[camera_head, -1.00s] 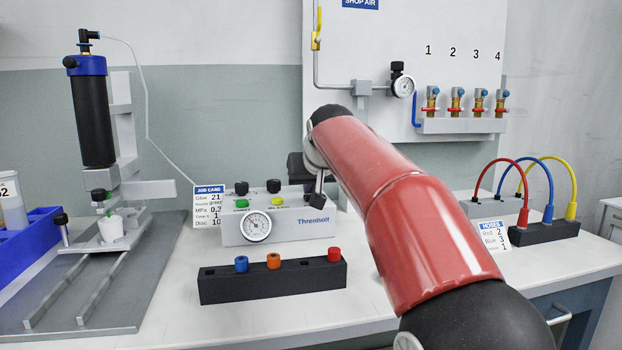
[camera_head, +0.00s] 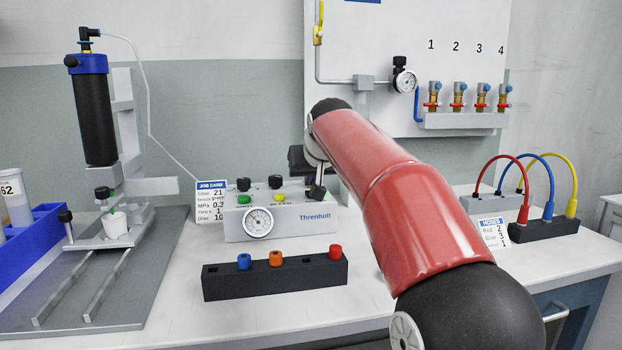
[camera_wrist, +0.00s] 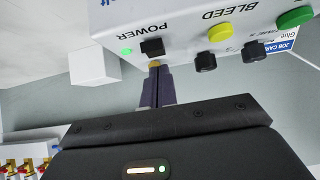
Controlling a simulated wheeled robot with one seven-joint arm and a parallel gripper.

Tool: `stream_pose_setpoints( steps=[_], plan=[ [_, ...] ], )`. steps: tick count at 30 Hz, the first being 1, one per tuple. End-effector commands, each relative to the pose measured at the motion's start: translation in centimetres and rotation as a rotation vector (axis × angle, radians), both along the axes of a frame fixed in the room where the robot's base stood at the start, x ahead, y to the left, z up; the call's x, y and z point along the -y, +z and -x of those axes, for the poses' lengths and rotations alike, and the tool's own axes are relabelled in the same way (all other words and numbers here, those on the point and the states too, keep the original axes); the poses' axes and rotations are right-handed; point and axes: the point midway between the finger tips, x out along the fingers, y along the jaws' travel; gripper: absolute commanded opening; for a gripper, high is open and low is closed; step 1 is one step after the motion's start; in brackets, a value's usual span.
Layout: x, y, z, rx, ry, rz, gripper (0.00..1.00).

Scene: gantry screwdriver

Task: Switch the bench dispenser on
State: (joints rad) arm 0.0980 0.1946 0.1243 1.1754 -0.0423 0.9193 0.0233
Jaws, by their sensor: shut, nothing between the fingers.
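The bench dispenser (camera_head: 290,222) is a pale grey box marked Threnholt, with a round gauge, knobs and green and yellow buttons. It fills the top of the wrist view (camera_wrist: 185,20), upside down. There, its black POWER switch (camera_wrist: 152,46) sits beside a small bright green light (camera_wrist: 126,51). My gripper (camera_wrist: 155,68) is shut and empty, its fingertips just at the switch's near edge. Whether they touch it I cannot tell.
A black rack (camera_head: 275,277) with blue, orange and red caps stands before the dispenser. A syringe stand (camera_head: 125,160) is at left. A hose block (camera_head: 545,230) is at right, and a job card (camera_head: 211,202) stands left of the dispenser.

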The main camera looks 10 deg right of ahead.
Motion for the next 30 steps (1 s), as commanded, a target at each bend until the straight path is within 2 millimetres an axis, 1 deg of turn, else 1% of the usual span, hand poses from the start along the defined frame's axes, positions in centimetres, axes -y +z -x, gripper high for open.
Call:
stream_pose_setpoints(
  steps=[6,12,17,30],
  plan=[
    [0.0,2.7,2.8,0.004,-0.001,0.001,0.00],
    [0.0,4.3,4.8,0.002,-0.001,-0.001,0.00],
    [0.0,4.7,5.4,0.001,-0.001,-0.001,0.00],
    [0.0,4.7,5.4,0.001,0.000,0.000,0.00]
  ],
)
